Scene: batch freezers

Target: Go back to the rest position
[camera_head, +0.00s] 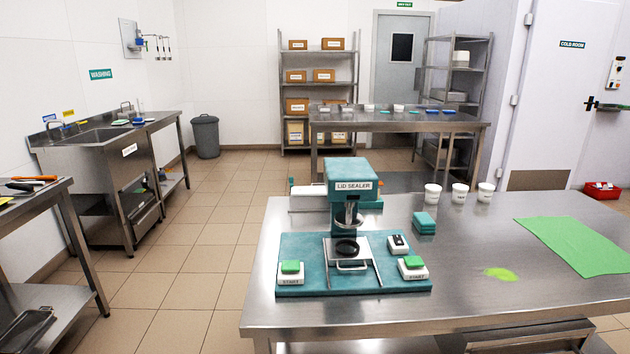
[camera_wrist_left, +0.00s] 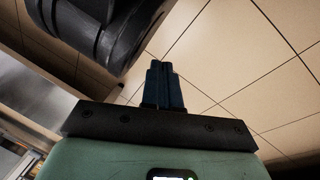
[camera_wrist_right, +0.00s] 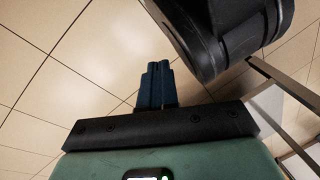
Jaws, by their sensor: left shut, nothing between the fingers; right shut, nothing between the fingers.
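My left gripper (camera_wrist_left: 162,84) shows in the left wrist view with its blue fingers together and nothing between them. It is above the tiled floor, with a dark rounded part of my own body close by at the upper left. My right gripper (camera_wrist_right: 155,84) shows in the right wrist view, also with its fingers together and empty. It too is over the tiled floor, with a dark part of my body at the upper right. Neither gripper appears in the head view, and neither touches any object.
A steel table (camera_head: 470,290) ahead bears a teal lid sealer (camera_head: 353,185), white cups (camera_head: 459,193), a teal block (camera_head: 424,223), a green cloth (camera_head: 575,245) and a green smear (camera_head: 501,274). A side table (camera_head: 40,205) stands at left, a sink (camera_head: 98,137) behind. The aisle floor (camera_head: 190,260) is clear.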

